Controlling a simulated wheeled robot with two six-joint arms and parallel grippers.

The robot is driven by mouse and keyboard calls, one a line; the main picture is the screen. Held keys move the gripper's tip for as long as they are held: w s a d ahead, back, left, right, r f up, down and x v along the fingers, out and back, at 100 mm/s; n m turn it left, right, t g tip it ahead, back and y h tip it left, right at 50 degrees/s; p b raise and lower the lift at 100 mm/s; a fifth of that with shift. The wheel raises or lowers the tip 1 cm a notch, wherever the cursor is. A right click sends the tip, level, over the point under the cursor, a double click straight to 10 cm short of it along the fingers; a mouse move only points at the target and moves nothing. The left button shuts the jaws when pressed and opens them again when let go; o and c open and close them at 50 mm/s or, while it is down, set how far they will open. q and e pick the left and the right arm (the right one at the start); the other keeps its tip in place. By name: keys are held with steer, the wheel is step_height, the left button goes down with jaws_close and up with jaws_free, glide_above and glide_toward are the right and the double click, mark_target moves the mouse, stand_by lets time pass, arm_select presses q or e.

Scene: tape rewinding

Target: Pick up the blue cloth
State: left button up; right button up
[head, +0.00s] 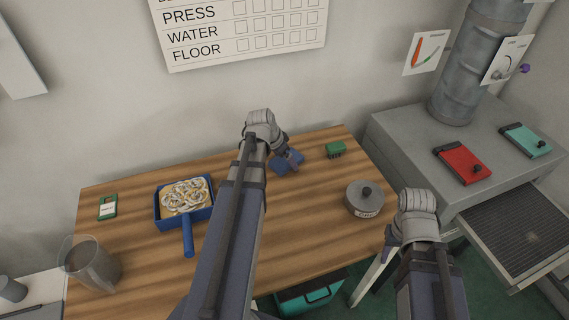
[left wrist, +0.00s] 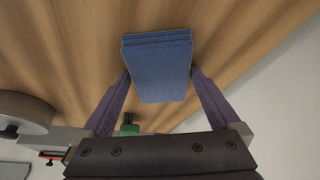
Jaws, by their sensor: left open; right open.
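The folded blue cloth (head: 281,166) lies on the wooden table toward its back edge. It also shows in the left wrist view (left wrist: 160,68). My left gripper (head: 291,157) is over the cloth, and its purple fingers stand on either side of the cloth's near part in the left wrist view (left wrist: 158,100). The jaws are open; I cannot tell whether the fingers touch the cloth. Part of the cloth is hidden behind my left arm in the head view.
A green block (head: 336,149) lies right of the cloth. A blue dustpan (head: 188,246) with pale rings, a green-white box (head: 107,207) and a clear cup (head: 90,262) are at left. A grey machine (head: 405,150) stands at right.

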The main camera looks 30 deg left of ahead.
mark_target(285, 160)
arm_select(q)
steer(key=shift+c, duration=0.6)
steer(key=shift+a, duration=0.1)
steer(key=c, duration=1)
steer(key=shift+w+a+r+p, duration=0.15)
steer(key=shift+r+p, duration=0.15)
steer(key=shift+p, duration=0.25)
steer(key=r+p, duration=0.8)
steer(key=shift+d+r, duration=0.1)
steer(key=shift+d, duration=0.15)
steer(key=shift+r+p, duration=0.45)
steer(key=shift+p, duration=0.05)
